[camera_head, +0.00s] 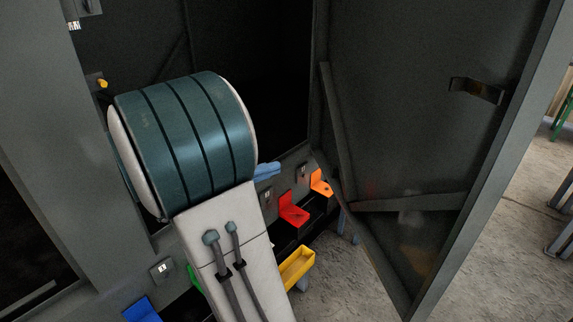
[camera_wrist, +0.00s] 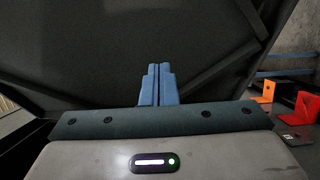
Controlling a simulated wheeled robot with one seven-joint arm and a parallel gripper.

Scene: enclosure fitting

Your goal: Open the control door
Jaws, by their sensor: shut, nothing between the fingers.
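A tall dark grey door (camera_head: 420,140) stands swung out from the enclosure at the right of the head view, its braced inner side facing me. A small bracket-like metal part (camera_head: 476,90) sits near its free edge. My gripper (camera_head: 266,171) shows in the head view as blue fingers beyond my arm, left of the door. In the wrist view its blue fingers (camera_wrist: 158,83) are together and empty. Behind them is a dark braced panel (camera_wrist: 120,50) that looks like the door's inner side. I cannot tell how far the fingertips are from it.
The enclosure's dark opening (camera_head: 275,80) lies behind my arm. Along its bottom are a red holder (camera_head: 293,212), an orange holder (camera_head: 320,184), a yellow bin (camera_head: 297,267) and a blue holder (camera_head: 142,310). Bare concrete floor (camera_head: 510,235) shows right of the door.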

